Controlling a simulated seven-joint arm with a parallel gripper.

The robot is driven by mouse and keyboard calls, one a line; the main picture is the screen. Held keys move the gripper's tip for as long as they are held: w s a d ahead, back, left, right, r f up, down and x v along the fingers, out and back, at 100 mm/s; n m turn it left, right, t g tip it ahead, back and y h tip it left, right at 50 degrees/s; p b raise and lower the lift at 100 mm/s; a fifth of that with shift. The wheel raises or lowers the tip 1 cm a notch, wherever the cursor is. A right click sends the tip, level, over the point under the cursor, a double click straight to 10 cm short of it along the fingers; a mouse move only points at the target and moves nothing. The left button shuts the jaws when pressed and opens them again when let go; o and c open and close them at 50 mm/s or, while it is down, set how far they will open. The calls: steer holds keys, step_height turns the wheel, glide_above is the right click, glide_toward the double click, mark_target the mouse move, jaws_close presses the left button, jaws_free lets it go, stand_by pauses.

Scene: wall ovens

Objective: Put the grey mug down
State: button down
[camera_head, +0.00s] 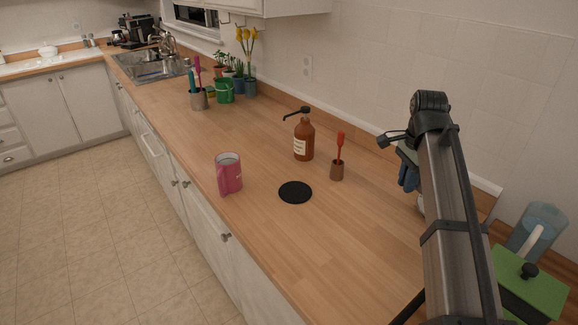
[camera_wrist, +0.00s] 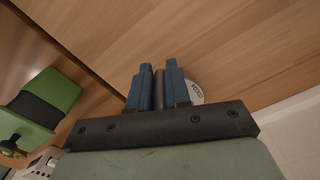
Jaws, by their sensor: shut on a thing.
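The grey mug (camera_wrist: 196,92) shows only in part in the wrist view, as a pale rounded side with dark lettering beside and behind my fingers. My gripper (camera_wrist: 159,74) is shut, with a narrow dark grey piece between its blue fingers, which looks like the mug's handle. In the head view my gripper (camera_head: 408,178) is at the right, by the back wall, mostly hidden behind my arm. A pale bit of the mug (camera_head: 421,205) shows below the fingers there. I cannot tell whether the mug touches the counter.
A flat black disc (camera_head: 295,192) lies on the wooden counter (camera_head: 260,230), with clear wood around it. A pink mug (camera_head: 228,175), a brown pump bottle (camera_head: 303,140) and a copper cup (camera_head: 337,171) stand nearby. A green-topped box (camera_head: 530,272) and clear pitcher (camera_head: 522,240) are at right.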

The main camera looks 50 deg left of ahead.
steer(key=s+a+f+n, duration=0.2)
steer(key=s+a, duration=0.2)
steer(key=a, duration=0.4)
steer(key=s+a+f+n, duration=0.2)
steer(key=s+a, duration=0.3)
steer(key=a, duration=0.3)
steer(key=s+a+f+n, duration=0.3)
steer(key=s+a, duration=0.2)
steer(key=a, duration=0.2)
steer(key=shift+a+f, duration=0.25)
steer(key=shift+a, duration=0.15)
glide_above(270, 171)
steer(key=shift+d, duration=0.15)
steer(key=shift+s+f, duration=0.1)
steer(key=shift+f, duration=1.7)
steer(key=shift+f, duration=0.15)
steer(key=c, duration=1.1)
jaws_free()
